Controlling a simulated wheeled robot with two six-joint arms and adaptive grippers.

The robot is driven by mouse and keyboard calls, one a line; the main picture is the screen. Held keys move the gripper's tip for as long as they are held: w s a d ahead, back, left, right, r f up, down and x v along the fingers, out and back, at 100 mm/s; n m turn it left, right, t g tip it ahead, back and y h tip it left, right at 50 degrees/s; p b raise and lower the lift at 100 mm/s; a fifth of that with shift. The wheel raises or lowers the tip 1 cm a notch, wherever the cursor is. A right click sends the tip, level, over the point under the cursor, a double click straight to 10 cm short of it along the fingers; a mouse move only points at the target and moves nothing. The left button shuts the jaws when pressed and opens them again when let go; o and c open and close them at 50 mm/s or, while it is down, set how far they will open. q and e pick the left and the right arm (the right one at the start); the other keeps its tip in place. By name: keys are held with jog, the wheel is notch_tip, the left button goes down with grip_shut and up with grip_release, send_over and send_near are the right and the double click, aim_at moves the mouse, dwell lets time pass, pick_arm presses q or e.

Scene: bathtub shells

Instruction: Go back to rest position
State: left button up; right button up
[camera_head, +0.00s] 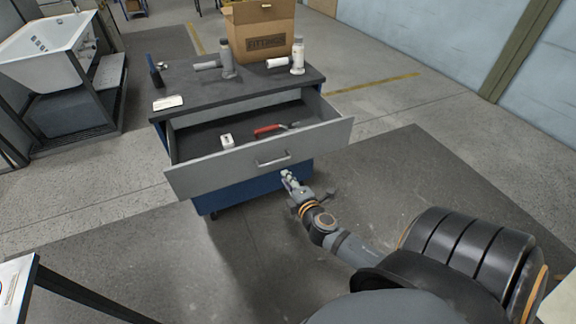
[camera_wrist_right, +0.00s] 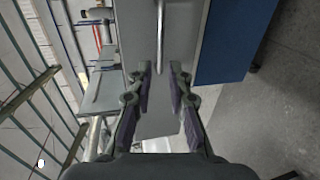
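My right gripper (camera_head: 290,180) is just in front of the open grey drawer (camera_head: 215,178), below and to the right of its handle (camera_head: 273,161). In the right wrist view my right gripper (camera_wrist_right: 160,80) has its two fingers apart with nothing between them. The drawer front (camera_wrist_right: 135,40) and its metal handle (camera_wrist_right: 160,35) lie beyond the fingertips. The gripper appears apart from the handle. My left gripper is in neither view.
The drawer holds a red-handled tool (camera_head: 268,129) and a white item (camera_head: 227,141). A bathtub shell (camera_head: 45,60) stands at left.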

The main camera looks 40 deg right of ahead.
dwell(0.3)
jog(key=s+d+f+m+g+p, duration=0.15)
jog(key=s+f+m+g, duration=0.35)
jog(key=f, duration=0.7)
jog(key=s+d+f+m+g+p, duration=0.1)
jog(key=s+f+m+g+p, duration=0.15)
jog(key=s+f, duration=0.6)
jog(key=s+a+f+m+g+y+p, duration=0.1)
jog(key=s+a+f+m+g+p, duration=0.1)
jog(key=s+f, duration=0.6)
jog(key=s+a+f+m+g+y+p, duration=0.1)
jog(key=s+a+f+m+g, duration=0.3)
jog(key=s+f, duration=0.5)
jog(key=s+a+m+p, duration=0.1)
jog(key=s+a, duration=0.1)
jog(key=s, duration=0.5)
jog(key=shift+s+a+f+m+y, duration=0.2)
jog(key=shift+s+a+m+y, duration=0.1)
jog(key=shift+a+m+y, duration=0.1)
